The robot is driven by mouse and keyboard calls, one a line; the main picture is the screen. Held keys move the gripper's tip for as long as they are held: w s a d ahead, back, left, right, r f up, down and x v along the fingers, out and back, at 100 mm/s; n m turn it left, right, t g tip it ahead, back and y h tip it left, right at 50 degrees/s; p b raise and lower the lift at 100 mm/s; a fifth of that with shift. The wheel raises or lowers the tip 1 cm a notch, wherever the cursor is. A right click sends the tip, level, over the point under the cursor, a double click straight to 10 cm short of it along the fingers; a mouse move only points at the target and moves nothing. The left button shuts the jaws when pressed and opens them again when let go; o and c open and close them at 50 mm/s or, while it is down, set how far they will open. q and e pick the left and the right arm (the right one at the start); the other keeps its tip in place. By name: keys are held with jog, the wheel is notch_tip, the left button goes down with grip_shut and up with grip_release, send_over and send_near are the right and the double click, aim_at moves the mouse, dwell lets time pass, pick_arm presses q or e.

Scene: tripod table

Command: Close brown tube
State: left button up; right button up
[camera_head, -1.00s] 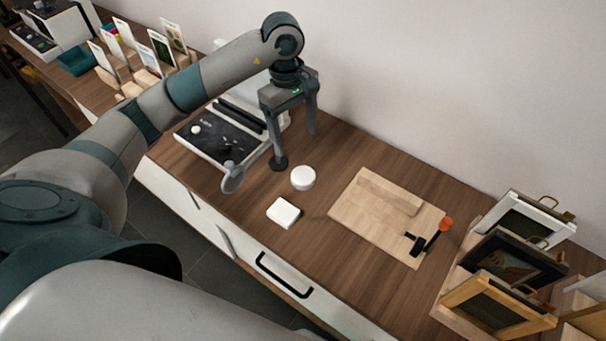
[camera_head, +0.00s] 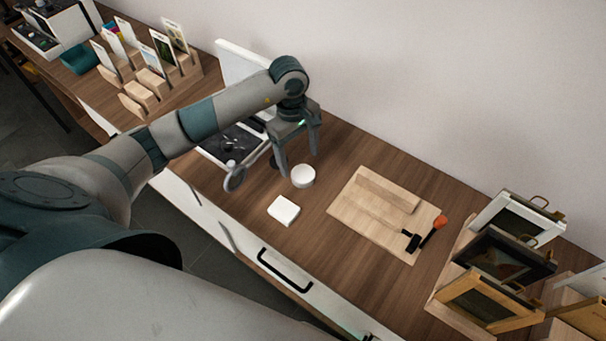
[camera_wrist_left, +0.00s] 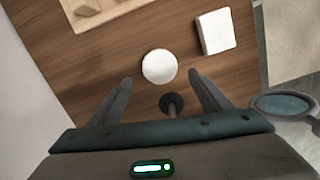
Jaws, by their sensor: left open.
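I cannot make out a brown tube in either view. My left gripper (camera_head: 298,157) is open, with its fingers pointing down over the table. It also shows in the left wrist view (camera_wrist_left: 160,80), with nothing held between its fingers. A white round piece (camera_head: 303,176) lies just in front of the fingers; it also shows in the left wrist view (camera_wrist_left: 159,66). A dark round disc (camera_wrist_left: 172,102) with a short stem shows between the finger bases, apart from both fingers. The black-topped case (camera_head: 232,148) is partly hidden behind my left arm.
A white square block (camera_head: 283,210) lies near the front edge. A round lens-like piece (camera_head: 235,180) is left of the gripper. A wooden board (camera_head: 352,219) with a hammer (camera_head: 428,236) is to the right. Picture frames (camera_head: 505,255) stand at far right; a white panel (camera_head: 237,62) stands behind my arm.

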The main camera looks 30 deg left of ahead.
aim_at(303, 173)
pick_arm(q)
jog(key=shift+s+d+f+p, duration=0.15)
jog(key=shift+d+f+p, duration=0.15)
jog(key=shift+f+p, duration=0.3)
jog(key=f, duration=0.1)
jog(key=f+p, duration=0.1)
jog(key=shift+s+d+f, duration=0.1)
jog(key=shift+d+f, duration=0.25)
jog(key=shift+f, duration=0.45)
jog(key=shift+c, duration=0.2)
jog(key=c, duration=1.1)
